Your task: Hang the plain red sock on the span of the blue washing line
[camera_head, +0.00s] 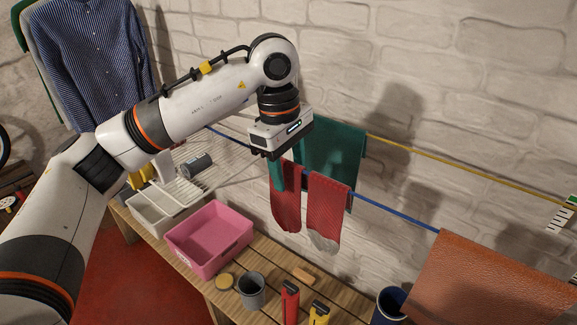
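The plain red sock (286,208) hangs toe down below my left gripper (279,175). Its top edge is about level with the blue washing line (395,213). A teal finger of the gripper overlaps the sock's upper left part. The gripper hides where sock and line meet, so I cannot tell whether the line carries the sock or whether the fingers grip it. Just right of it, a red sock with a grey toe (327,212) hangs on the blue line. My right gripper is not in view.
A teal cloth (335,148) hangs behind on the yellow line (450,163). A brown sheet (490,280) hangs at the right. The wooden bench below holds a pink tub (208,250), a grey cup (251,292), a red item (290,300) and a white drying rack (185,185).

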